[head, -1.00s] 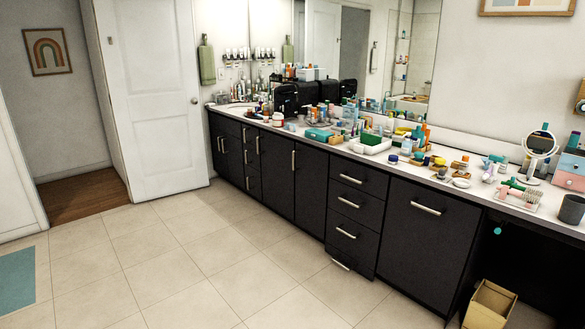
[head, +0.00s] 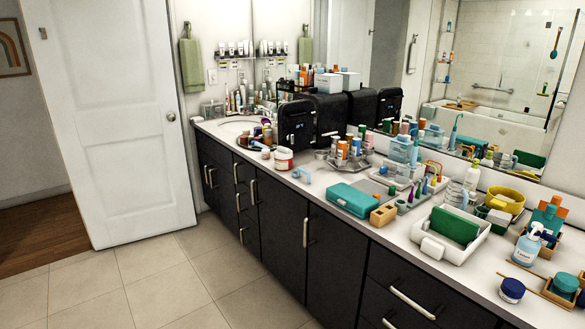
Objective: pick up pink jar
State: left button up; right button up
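I cannot pick out a clearly pink jar. A white and red jar (head: 283,160) stands near the counter's front edge, left of the middle. A small pale pinkish item (head: 266,153) sits just left of it, too small to tell if it is a jar. Beside them is a round dark tray (head: 245,144) with several bottles. Neither of my grippers shows in the head view.
The white counter (head: 312,200) is crowded: a black cabinet box (head: 297,127), a teal case (head: 353,199), a white tray (head: 478,242) with a green block, a dark blue jar (head: 512,290). The tiled floor (head: 190,285) before the dark cabinets is clear.

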aim_at(265, 152)
jog(key=i+u, duration=0.2)
jog(key=i, duration=0.25)
jog(key=i+l+u, duration=0.2)
jog(key=i, duration=0.3)
jog(key=i+j+z, duration=0.15)
jog(key=i+j, duration=0.25)
jog(key=i+j+z, duration=0.15)
jog(key=i+j, duration=0.2)
jog(key=j, duration=0.15)
jog(key=i+j+z, duration=0.15)
jog(key=i+j, duration=0.15)
jog(key=j, duration=0.15)
